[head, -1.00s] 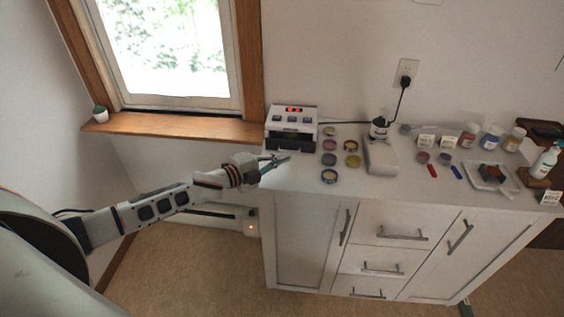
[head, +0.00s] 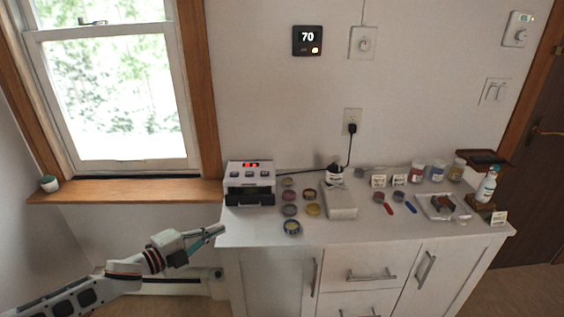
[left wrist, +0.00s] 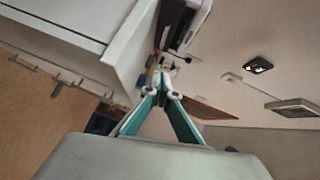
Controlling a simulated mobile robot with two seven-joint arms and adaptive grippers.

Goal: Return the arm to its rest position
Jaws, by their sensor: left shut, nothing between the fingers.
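My left gripper (head: 216,231) is at the left front corner of the white cabinet (head: 360,229) in the head view, just left of the top's edge. Its fingers are shut and empty. The left wrist view shows the teal fingers (left wrist: 161,84) together at the tips, with the cabinet behind them. My left arm reaches in from the lower left. My right gripper is not in view.
A white device with a red display (head: 250,183) stands on the cabinet's left end, near my gripper. Several round tins (head: 292,227), a pale box (head: 340,203), jars and a tray (head: 443,207) stand further right. A wooden window sill (head: 120,191) is at the left.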

